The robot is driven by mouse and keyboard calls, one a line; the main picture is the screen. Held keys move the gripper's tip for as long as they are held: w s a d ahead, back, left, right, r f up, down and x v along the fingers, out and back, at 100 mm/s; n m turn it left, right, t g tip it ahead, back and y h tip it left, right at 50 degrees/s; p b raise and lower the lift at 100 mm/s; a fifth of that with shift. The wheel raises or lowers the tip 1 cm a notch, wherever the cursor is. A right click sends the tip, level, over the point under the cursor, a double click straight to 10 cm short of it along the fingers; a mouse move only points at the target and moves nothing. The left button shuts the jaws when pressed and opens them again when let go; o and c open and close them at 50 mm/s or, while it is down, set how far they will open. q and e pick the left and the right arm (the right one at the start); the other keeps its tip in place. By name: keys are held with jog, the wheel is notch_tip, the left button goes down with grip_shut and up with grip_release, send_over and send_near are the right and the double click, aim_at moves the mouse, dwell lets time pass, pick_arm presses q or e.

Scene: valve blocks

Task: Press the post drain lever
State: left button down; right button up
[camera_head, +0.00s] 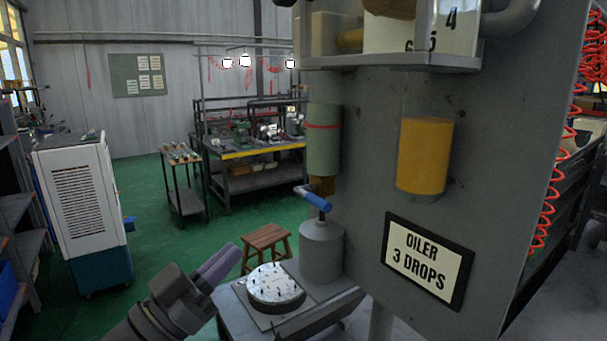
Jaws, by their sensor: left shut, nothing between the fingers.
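The post drain lever is a small blue-handled lever (317,202) on a short metal arm. It sits below a green cylinder with a red band (323,140) and above a grey can (321,250), on the left side of a grey panel post. My left gripper (226,262) comes in from the lower left. Its fingers are shut and empty, pointing up and right. It is left of the lever and lower in the picture, apart from it. My right gripper is not in view.
The grey panel (480,150) fills the right side, with an amber oiler bowl (425,156) and an "OILER 3 DROPS" sign (427,260). A round white-topped plate (276,286) sits on a grey stand below. A wooden stool (266,243) stands behind. Open green floor lies left.

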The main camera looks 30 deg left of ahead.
pick_arm(q)
jog(key=s+d+r+m+h+p, duration=0.1)
jog(key=s+d+r+m+h, duration=0.1)
jog(key=r, duration=0.4)
jog(key=d+m+h, duration=0.1)
jog(key=d+h, duration=0.1)
jog(key=shift+r+h, duration=0.3)
jog(key=shift+r, duration=0.05)
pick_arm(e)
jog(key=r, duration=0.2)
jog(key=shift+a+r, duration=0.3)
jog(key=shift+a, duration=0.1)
pick_arm(q)
notch_tip(320, 180, up, 5)
jog(key=p, duration=0.4)
send_over(305, 199)
jog(key=s, duration=0.4)
jog(key=w+f, duration=0.1)
jog(key=d+f, duration=0.1)
jog(key=f, duration=0.1)
jog(key=shift+w+d, duration=0.15)
jog(key=shift+w, duration=0.2)
jog(key=shift+f, duration=0.45)
jog(key=shift+w, duration=0.1)
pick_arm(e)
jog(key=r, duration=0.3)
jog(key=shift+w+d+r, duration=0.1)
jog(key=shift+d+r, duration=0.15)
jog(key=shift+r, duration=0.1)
